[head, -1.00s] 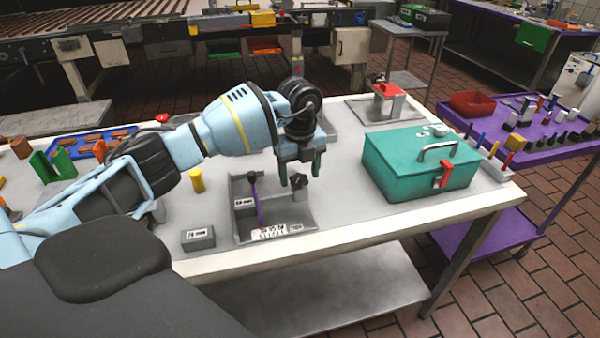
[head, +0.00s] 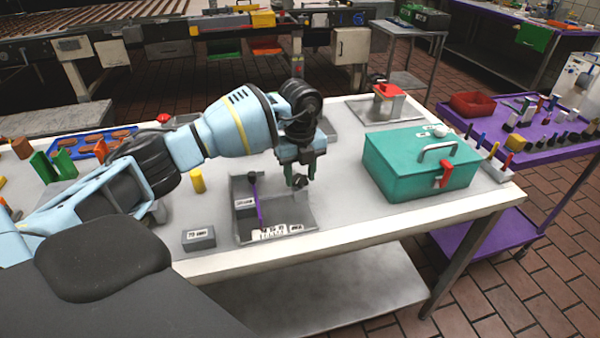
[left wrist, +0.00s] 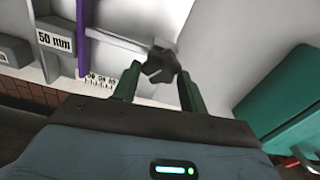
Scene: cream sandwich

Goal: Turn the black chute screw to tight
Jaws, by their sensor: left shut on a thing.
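The black chute screw (left wrist: 161,66) is a lobed knob. In the left wrist view it sits between the green fingertips of my left gripper (left wrist: 158,76). In the head view my left gripper (head: 301,176) points down and is shut on the knob, which is mostly covered by the fingers. The grey chute (head: 292,212) lies beneath, with a purple strip (head: 257,203) standing along it and a scale of printed marks at its front. A grey 50 mm block (head: 245,204) is beside the strip. My right gripper is not in view.
A grey block labelled 70 mm (head: 199,239) stands left of the chute. A teal box (head: 408,175) with a handle and red latch stands to the right. A yellow cylinder (head: 197,181) stands behind left. The white table (head: 350,225) is clear between chute and box.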

